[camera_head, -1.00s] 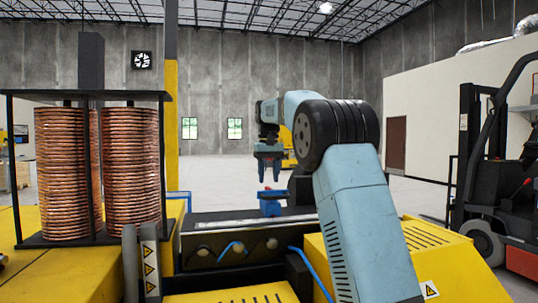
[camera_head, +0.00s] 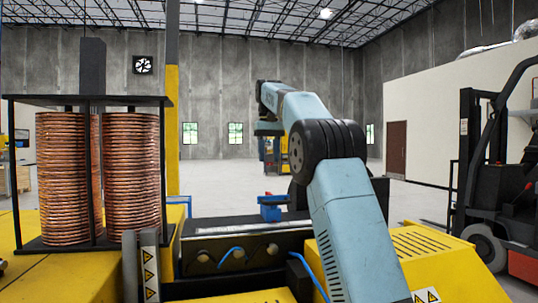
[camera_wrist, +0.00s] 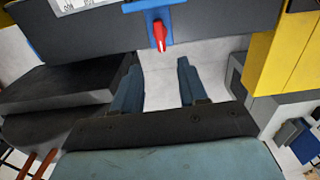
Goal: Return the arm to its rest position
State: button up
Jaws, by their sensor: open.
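My gripper (camera_wrist: 158,68) shows in the wrist view with its two blue-grey fingers spread apart and nothing between them. A dark surface bearing a blue clamp (camera_wrist: 153,8) with a red lever (camera_wrist: 160,36) lies beyond the fingertips, apart from them. In the head view my arm reaches up from the lower right, bends at a black joint and stretches away toward the middle. My fingers are hard to make out there. The blue clamp (camera_head: 270,207) stands on the machine below my wrist.
Copper tube coils (camera_head: 62,180) stand in a black rack at the left. A yellow machine body (camera_head: 60,275) fills the front. A forklift (camera_head: 490,190) stands at the right. Open floor lies beyond the machine. A yellow block (camera_wrist: 285,50) is at the right of the wrist view.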

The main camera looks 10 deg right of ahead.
jog(key=shift+s, duration=0.1)
jog(key=s+d+f+t, duration=0.1)
jog(key=s+f+t, duration=0.2)
jog(key=s, duration=1.9)
jog(key=s+f+t, duration=0.2)
jog(key=s+f, duration=1.7)
jog(key=s, duration=0.3)
jog(key=shift+f+t, duration=0.2)
jog(key=shift+t, duration=0.1)
